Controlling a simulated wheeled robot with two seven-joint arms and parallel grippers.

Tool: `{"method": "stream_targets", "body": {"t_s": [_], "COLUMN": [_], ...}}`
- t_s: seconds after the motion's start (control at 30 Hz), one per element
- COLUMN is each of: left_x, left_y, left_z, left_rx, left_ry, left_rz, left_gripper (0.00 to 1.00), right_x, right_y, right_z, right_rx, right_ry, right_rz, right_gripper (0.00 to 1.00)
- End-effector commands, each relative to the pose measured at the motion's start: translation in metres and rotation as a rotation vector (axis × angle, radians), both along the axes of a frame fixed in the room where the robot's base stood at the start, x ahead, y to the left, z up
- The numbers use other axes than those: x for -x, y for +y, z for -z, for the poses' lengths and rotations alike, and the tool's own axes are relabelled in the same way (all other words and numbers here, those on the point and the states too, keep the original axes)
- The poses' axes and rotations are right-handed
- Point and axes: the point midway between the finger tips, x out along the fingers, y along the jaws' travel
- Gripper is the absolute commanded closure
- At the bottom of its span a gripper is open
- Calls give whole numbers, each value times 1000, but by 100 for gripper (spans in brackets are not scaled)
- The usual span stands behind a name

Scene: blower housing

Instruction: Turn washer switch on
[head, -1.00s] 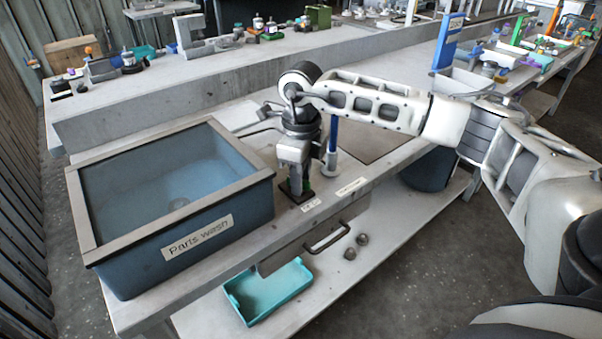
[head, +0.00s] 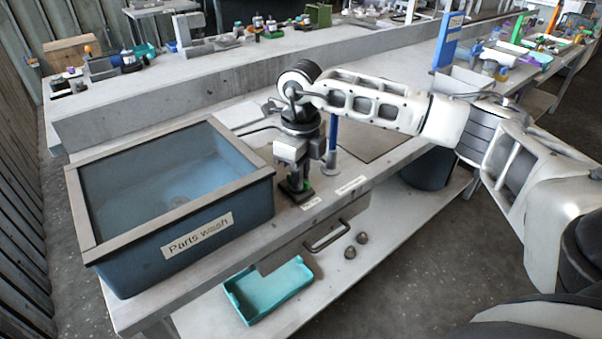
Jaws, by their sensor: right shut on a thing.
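My right gripper (head: 296,184) points down over a small dark switch base (head: 293,197) with a bit of green on it, on the bench just right of the parts wash basin. It is shut on the washer switch, whose upper part the fingers mostly hide. I cannot tell from this view which way the switch is set. The blue parts wash basin (head: 219,237) has a grey rim and a "Parts wash" label. My left gripper is not in view.
Small labels (head: 350,185) lie on the bench edge. Below are a drawer handle (head: 327,236), a teal tray (head: 270,291) and two small round parts (head: 355,245) on the lower shelf.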

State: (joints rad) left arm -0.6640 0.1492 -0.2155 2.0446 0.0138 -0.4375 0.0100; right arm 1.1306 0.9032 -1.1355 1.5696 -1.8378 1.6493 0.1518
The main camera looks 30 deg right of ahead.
Motion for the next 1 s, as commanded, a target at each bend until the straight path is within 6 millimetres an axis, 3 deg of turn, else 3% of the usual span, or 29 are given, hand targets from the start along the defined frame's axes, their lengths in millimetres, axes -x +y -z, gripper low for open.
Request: {"method": "stream_targets", "body": {"t_s": [0.6,1.0], "left_x": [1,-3], "left_y": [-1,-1], "left_z": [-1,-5], "left_rx": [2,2], "left_ry": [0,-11], "left_rz": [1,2], "left_gripper": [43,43], "right_x": [0,-1], "right_y": [3,4], "right_z": [-1,-2], "right_rx": [-1,-1], "right_ry": [-2,-3], "right_rz": [562,825], "right_gripper": [100,100]}}
